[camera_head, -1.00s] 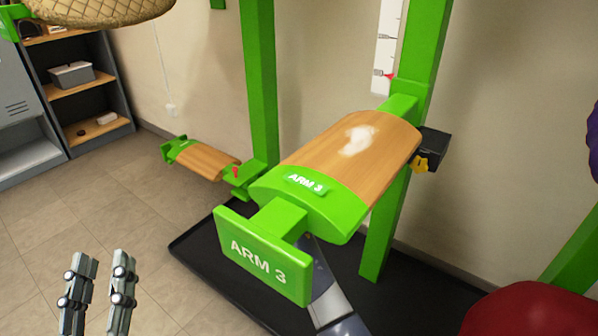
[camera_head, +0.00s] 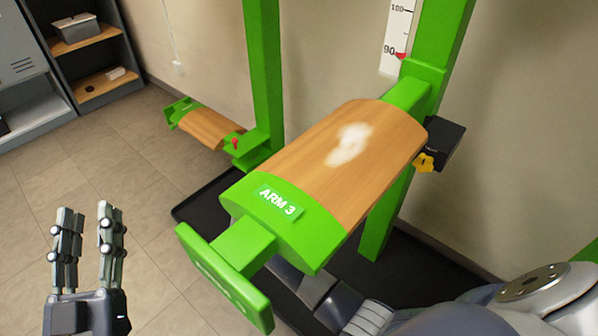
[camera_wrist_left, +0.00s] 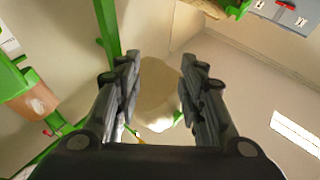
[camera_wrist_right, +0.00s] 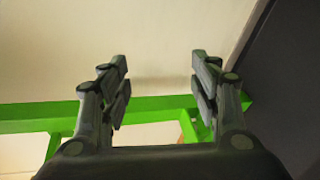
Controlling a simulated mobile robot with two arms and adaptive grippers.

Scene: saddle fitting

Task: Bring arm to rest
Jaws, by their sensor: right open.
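The arm labelled ARM 3 has a padded wooden top (camera_head: 345,165) with a pale patch and a green front end (camera_head: 280,215). It juts out from a green upright (camera_head: 440,45). A black box (camera_head: 443,142) with a yellow knob (camera_head: 425,162) sits at its right rear. A white scale (camera_head: 398,35) has a red pointer near 90. My left gripper (camera_head: 86,212) is open and empty, apart from the arm at lower left. My right gripper (camera_wrist_right: 160,75) is open and empty in its wrist view; in the head view it is hidden behind ARM 3.
A lower wooden-topped arm (camera_head: 207,128) with a red knob (camera_head: 236,142) stands at the back left. A black base mat (camera_head: 420,255) lies under the uprights. A shelf unit (camera_head: 85,45) stands at far left. Floor tiles (camera_head: 130,160) are clear at left.

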